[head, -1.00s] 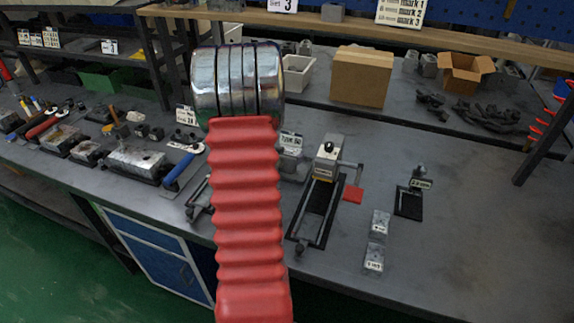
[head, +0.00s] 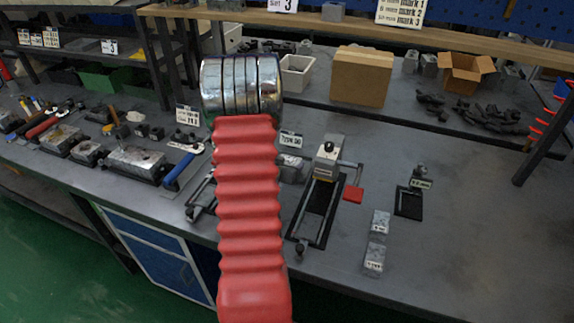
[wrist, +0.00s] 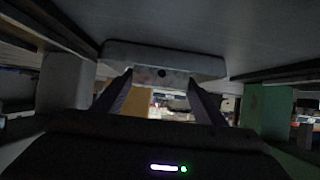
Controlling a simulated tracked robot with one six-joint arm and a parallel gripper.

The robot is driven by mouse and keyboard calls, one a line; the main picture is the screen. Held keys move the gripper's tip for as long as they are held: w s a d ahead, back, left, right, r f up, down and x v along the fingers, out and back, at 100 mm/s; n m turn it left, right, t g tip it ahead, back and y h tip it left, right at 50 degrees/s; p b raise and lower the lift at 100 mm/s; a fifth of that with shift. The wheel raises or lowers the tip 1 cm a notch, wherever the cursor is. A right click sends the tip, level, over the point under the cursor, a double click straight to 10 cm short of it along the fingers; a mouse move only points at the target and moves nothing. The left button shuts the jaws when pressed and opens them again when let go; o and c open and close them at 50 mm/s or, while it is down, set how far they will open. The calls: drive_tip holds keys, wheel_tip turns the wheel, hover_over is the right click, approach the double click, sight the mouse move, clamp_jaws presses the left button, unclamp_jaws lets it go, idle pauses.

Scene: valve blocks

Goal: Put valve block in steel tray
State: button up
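In the head view, two small pale grey labelled blocks (head: 380,221) (head: 374,257) lie in a line on the bench right of my arm. I cannot tell which thing is the valve block. Black rectangular frames lie on the bench, a long one (head: 316,212) and a small one (head: 409,203); I cannot tell whether either is the steel tray. My gripper is hidden behind my arm there. In the dark wrist view, my gripper (wrist: 161,82) has its two fingers apart, with a grey block-like piece (wrist: 162,58) with a dark hole at the tips. Whether it is gripped is unclear.
A lever fixture (head: 327,160) stands at the long frame's back end, with a red piece (head: 353,194) beside it. Tools and metal blocks (head: 137,158) crowd the left. A closed cardboard box (head: 361,76) and an open one (head: 466,73) stand behind. The bench's right side is clear.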

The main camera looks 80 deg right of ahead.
drive_tip(key=o, duration=0.4)
drive_tip(key=shift+a+r, duration=0.1)
drive_tip(key=shift+r, duration=0.05)
drive_tip(key=v, duration=1.1)
drive_tip(key=shift+a+r, duration=0.2)
drive_tip(key=shift+a, duration=0.15)
idle(0.7)
